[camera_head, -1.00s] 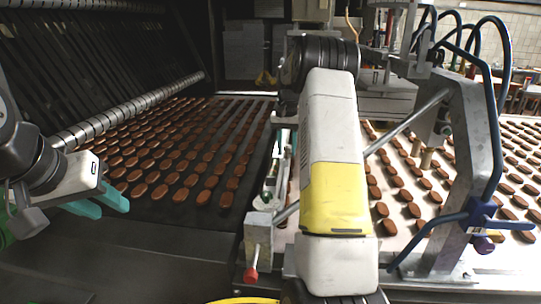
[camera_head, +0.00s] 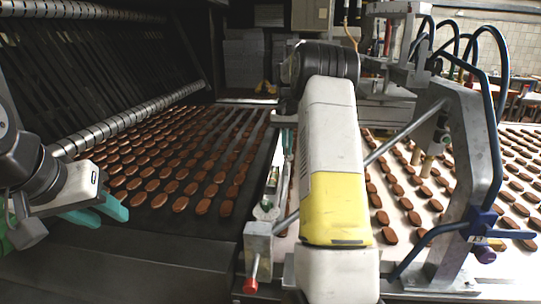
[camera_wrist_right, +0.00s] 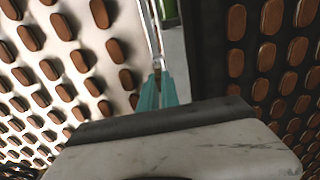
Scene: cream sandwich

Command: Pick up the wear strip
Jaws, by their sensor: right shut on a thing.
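The wear strip (camera_wrist_right: 151,30) shows in the right wrist view as a thin, pale, narrow bar running up from between the teal fingertips. My right gripper (camera_wrist_right: 161,90) is shut on its near end, over the gap between the two belts. In the head view the right gripper's teal fingers (camera_head: 288,141) show only partly beside my right arm, which hides much around them. I cannot tell there whether the strip touches anything beneath. My left gripper (camera_head: 95,210) is at the far left with its teal fingers apart and empty, beside the dark belt.
A dark belt (camera_head: 150,215) with rows of brown biscuits lies left of the gap, and a pale belt (camera_head: 400,235) with more lies right. A metal bracket (camera_head: 465,190) with blue hoses and a blue clamp stands close right of my right arm. A red-knobbed lever (camera_head: 251,286) is in front.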

